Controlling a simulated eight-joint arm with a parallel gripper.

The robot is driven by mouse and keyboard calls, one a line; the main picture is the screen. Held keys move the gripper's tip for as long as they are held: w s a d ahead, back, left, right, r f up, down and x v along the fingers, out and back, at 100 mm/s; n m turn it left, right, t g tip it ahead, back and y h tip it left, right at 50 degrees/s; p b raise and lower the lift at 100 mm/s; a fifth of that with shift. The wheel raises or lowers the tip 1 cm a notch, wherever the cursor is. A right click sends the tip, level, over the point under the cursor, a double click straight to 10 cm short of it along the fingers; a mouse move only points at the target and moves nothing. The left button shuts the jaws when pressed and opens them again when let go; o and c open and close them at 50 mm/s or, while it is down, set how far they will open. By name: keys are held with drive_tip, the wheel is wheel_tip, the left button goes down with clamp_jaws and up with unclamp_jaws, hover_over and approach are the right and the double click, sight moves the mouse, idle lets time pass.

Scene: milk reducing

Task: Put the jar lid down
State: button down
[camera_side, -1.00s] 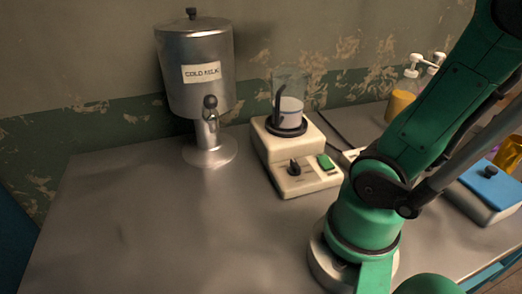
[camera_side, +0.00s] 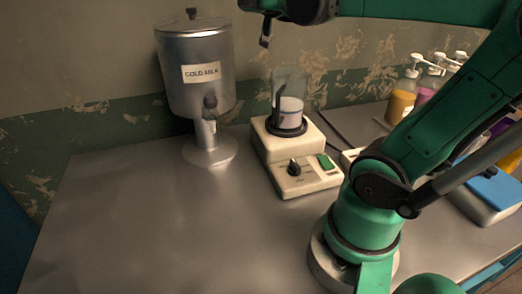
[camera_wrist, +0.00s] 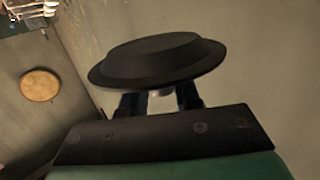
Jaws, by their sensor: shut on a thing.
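The jar lid (camera_wrist: 158,60) is a dark, round, wide-rimmed disc with a raised centre in the wrist view. My gripper (camera_wrist: 160,100) is shut on it, with the lid at its fingertips. In the side view my gripper (camera_side: 266,36) is high up at the top edge, above and left of the blender, partly cut off; I cannot make out the lid clearly there. The clear jar (camera_side: 290,90) stands upright on the cream blender base (camera_side: 300,170), holding some white liquid. No lid shows on its top.
A metal cold milk dispenser (camera_side: 198,85) stands at the back left. Pump bottles (camera_side: 401,103) and a blue-lidded box (camera_side: 495,190) are at the right. The metal table (camera_side: 140,230) is clear at the front left. The wall is close behind.

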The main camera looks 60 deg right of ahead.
wheel_tip(320, 180, down, 11)
drive_tip(key=shift+f, duration=0.2)
idle(0.4)
drive_tip(key=c, duration=0.6)
unclamp_jaws()
drive_tip(key=shift+f, duration=0.15)
drive_tip(key=shift+c, duration=0.2)
drive_tip(key=shift+o, duration=0.2)
drive_tip(key=a, duration=0.5)
drive_tip(key=shift+r, duration=0.3)
drive_tip(key=o, duration=0.6)
drive_tip(key=shift+a, duration=0.3)
